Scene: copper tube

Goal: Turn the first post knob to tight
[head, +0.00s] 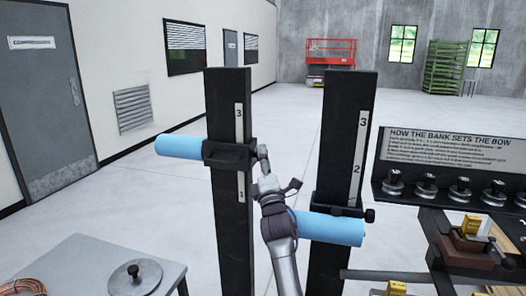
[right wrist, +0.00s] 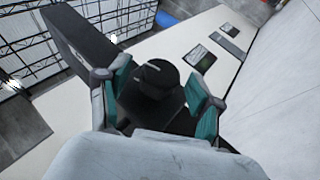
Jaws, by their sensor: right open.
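The first post (head: 228,105), black with a number scale, stands left of centre. Its black collar (head: 225,153) sits between marks 3 and 1, with a blue cylinder (head: 178,146) sticking out to the left. My right gripper (head: 270,172) is at the collar's right side and largely covers the knob there. In the right wrist view, the black knob (right wrist: 152,80) sits between the two teal-padded fingers of the open gripper (right wrist: 165,85). Whether either pad touches it I cannot tell. My left gripper is not in view.
A second black post (head: 345,120) stands to the right, with a collar, a side knob (head: 370,215) and another blue cylinder (head: 332,229). A rack of several weights (head: 393,184) is at the right. A grey table (head: 75,265) is at lower left. Open floor lies behind.

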